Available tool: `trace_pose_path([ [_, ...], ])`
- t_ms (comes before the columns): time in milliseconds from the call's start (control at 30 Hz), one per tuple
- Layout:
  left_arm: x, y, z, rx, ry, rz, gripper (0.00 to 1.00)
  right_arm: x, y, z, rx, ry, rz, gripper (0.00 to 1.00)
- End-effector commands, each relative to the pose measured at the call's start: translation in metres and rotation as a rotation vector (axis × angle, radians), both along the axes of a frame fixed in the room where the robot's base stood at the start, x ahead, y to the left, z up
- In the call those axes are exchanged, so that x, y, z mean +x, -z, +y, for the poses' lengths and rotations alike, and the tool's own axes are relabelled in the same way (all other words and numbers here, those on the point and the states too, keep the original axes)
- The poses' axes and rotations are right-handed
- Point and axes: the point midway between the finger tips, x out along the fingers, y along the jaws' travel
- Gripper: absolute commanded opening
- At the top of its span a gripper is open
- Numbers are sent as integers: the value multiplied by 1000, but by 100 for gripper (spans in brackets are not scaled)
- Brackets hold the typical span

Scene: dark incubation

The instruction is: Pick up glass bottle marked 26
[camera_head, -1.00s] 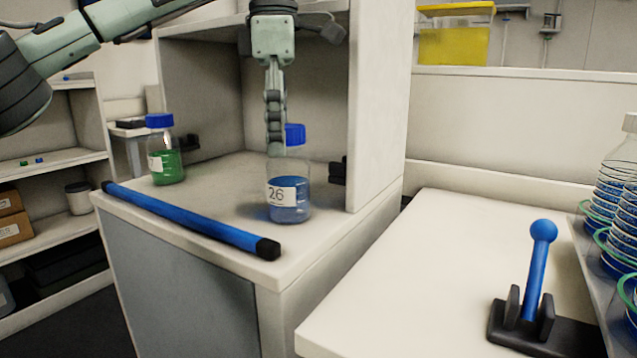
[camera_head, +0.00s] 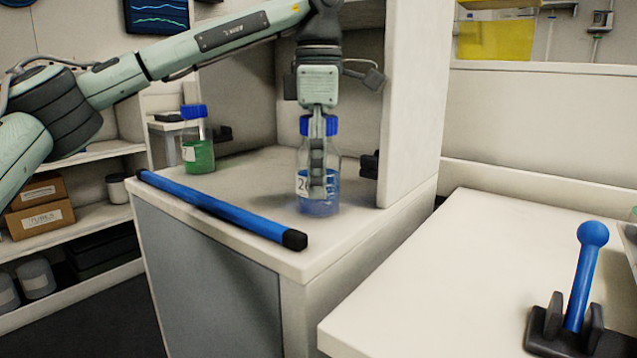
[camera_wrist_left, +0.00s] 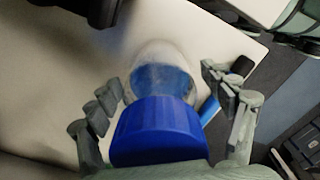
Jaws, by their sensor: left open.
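The glass bottle marked 26 (camera_head: 326,206) stands upright on the cabinet top, with blue liquid, a blue cap and a white label partly hidden by a finger. My left gripper (camera_head: 318,190) points down in front of it in the head view. In the left wrist view the bottle's blue cap (camera_wrist_left: 160,132) is between the open fingers of my left gripper (camera_wrist_left: 165,112), with a visible gap on either side. My right gripper is not in view.
A green-filled bottle (camera_head: 198,150) with a blue cap stands to the left. A blue bar (camera_head: 220,208) runs along the cabinet's front edge. The cabinet's right wall (camera_head: 415,100) rises close beside the bottle. A blue lever (camera_head: 585,275) stands on the right-hand bench.

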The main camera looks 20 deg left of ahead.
Motion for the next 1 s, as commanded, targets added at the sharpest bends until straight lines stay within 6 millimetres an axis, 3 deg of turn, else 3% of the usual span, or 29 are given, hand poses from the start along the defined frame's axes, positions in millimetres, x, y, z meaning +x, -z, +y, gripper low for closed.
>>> trace_pose_path([
  [133,0,0,0,0,0,0,80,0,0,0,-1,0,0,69],
  [667,0,-1,0,0,0,0,14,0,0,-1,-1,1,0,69],
  [1000,0,-5,0,-1,0,-2,13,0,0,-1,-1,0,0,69],
])
